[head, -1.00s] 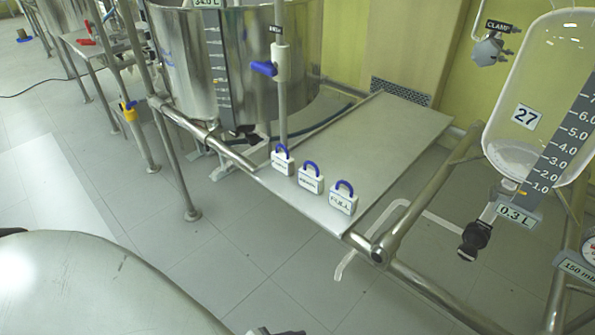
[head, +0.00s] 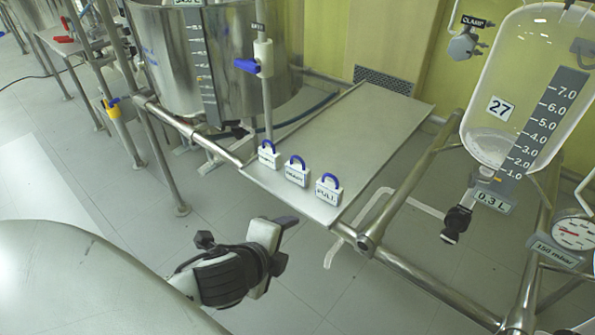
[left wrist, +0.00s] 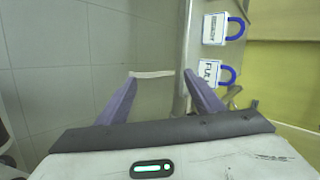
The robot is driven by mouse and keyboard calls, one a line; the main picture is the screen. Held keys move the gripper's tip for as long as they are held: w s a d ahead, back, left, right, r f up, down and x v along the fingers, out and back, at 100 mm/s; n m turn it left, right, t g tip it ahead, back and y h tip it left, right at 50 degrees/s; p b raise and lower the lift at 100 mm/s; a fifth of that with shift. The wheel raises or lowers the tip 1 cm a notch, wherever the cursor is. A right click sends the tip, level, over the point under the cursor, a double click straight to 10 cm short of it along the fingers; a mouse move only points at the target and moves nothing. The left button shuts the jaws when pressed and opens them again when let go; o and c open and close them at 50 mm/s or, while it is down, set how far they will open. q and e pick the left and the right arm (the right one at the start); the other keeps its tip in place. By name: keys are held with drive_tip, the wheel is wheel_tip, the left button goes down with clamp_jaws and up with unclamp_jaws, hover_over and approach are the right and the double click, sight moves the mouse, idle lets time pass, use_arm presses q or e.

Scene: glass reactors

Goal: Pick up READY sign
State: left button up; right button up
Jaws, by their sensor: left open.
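The READY sign (head: 297,174) is the middle one of three small white signs with blue loop handles, standing at the front edge of a metal shelf. In the left wrist view the READY sign (left wrist: 215,29) is at the upper right, beyond the fingertips. My left gripper (head: 283,243) is open and empty, in front of the shelf edge and apart from the signs. In the left wrist view its fingers (left wrist: 161,80) are spread, with the right finger near the FULL sign (left wrist: 208,73). My right gripper is not in view.
The EMPTY sign (head: 268,157) stands left of the READY sign and the FULL sign (head: 328,189) right of it. The shelf (head: 352,130) is otherwise bare. A vertical pipe with a blue valve (head: 247,66) rises by the EMPTY sign. A glass vessel (head: 505,100) hangs at right.

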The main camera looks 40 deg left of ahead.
use_arm(q)
drive_tip(key=w+a+r+m+t, duration=0.45)
drive_tip(key=w+m, duration=0.25)
drive_tip(key=m, duration=0.6)
drive_tip(key=m+h, duration=0.2)
drive_tip(key=m, duration=0.5)
approach(295, 171)
drive_tip(key=w, duration=0.1)
drive_tip(key=shift+m, duration=0.3)
drive_tip(key=x, duration=1)
drive_tip(key=shift+w+f, duration=0.1)
drive_tip(key=shift+f, duration=0.2)
drive_tip(key=shift+c, duration=0.4)
drive_tip(key=c, duration=0.7)
